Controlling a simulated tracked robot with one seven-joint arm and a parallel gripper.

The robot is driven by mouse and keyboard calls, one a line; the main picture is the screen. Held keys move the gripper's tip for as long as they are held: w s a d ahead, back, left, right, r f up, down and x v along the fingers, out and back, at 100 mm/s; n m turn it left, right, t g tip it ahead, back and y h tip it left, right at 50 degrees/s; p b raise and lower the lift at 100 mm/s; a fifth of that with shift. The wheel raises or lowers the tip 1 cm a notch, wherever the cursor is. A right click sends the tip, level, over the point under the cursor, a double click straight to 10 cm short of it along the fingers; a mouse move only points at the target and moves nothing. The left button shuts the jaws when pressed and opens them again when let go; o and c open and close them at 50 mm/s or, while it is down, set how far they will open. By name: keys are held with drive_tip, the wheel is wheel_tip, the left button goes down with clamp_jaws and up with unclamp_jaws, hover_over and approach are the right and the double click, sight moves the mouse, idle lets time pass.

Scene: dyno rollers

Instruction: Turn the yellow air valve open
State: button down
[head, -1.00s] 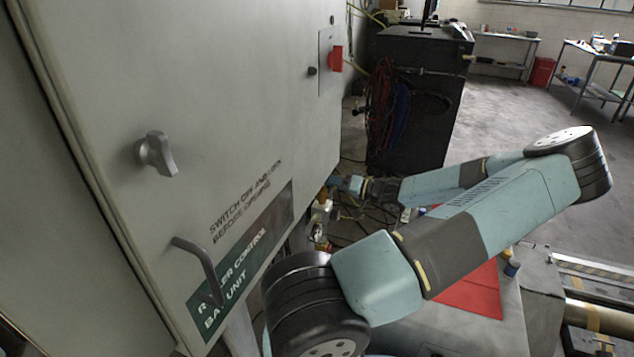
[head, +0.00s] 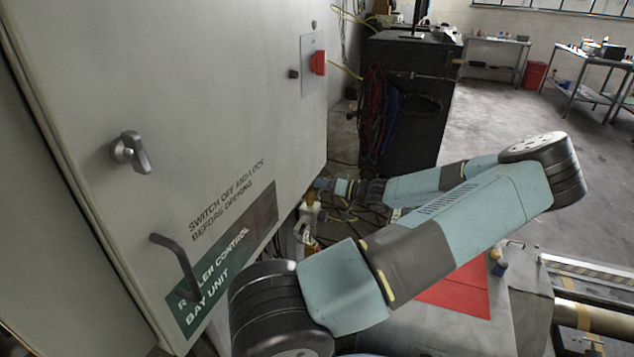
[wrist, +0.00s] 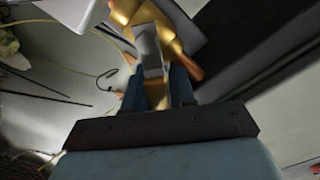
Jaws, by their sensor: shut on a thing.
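The yellow air valve shows in the wrist view as brass-yellow metal (wrist: 160,22) at the top centre, with a grey piece and an orange-brown stub beside it. My gripper (wrist: 156,78) has its dark blue fingers closed on the valve's handle, and a yellow part shows between them. In the head view my gripper (head: 322,186) is small, beside the lower right edge of the grey cabinet, next to pale and yellow fittings (head: 309,196). My own arm and the cabinet hide part of this area, and the handle's exact angle cannot be told.
The grey cabinet (head: 220,80) fills the left, with a handle (head: 130,152), a bent lever (head: 178,262) and a red switch (head: 318,62). A dark cart (head: 410,100) with hanging hoses stands behind my gripper. Cables lie on the floor. Open floor is at right.

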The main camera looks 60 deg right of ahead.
drive_tip(key=c, duration=1)
unclamp_jaws()
drive_tip(key=shift+s+d, duration=0.1)
drive_tip(key=shift+s, duration=0.1)
drive_tip(key=v, duration=1.3)
drive_tip(key=shift+s+f, duration=0.1)
drive_tip(key=shift+s, duration=0.25)
drive_tip(key=shift+c, duration=0.3)
